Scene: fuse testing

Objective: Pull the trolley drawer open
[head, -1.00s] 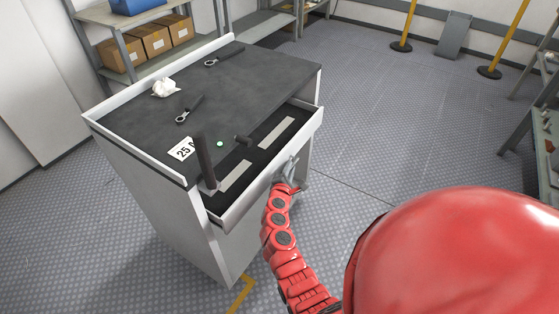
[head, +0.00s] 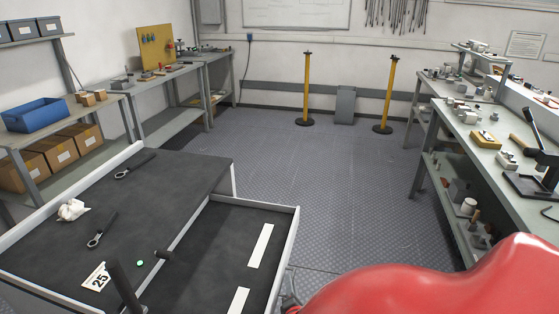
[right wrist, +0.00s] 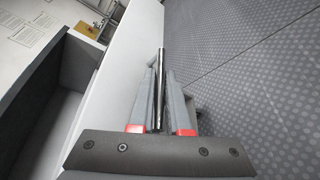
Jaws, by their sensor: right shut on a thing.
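The trolley (head: 190,165) has a dark top with a pale rim and stands at the lower left of the head view. Its drawer (head: 288,250) is wide open toward the right, with a dark floor and two pale strips inside. My right gripper (head: 290,301) is at the drawer's outer front, mostly hidden by my red body. In the right wrist view, my right gripper (right wrist: 160,95) is shut on the thin metal drawer handle (right wrist: 161,62), beside the white drawer front (right wrist: 122,75). My left gripper is out of view.
On the trolley top lie two dark tools (head: 135,166) (head: 102,230), crumpled white cloth (head: 71,210) and a "25" card (head: 97,277). Workbenches line the left and a cluttered bench (head: 480,150) the right. Two yellow posts (head: 306,90) (head: 390,95) stand behind clear floor (head: 320,180).

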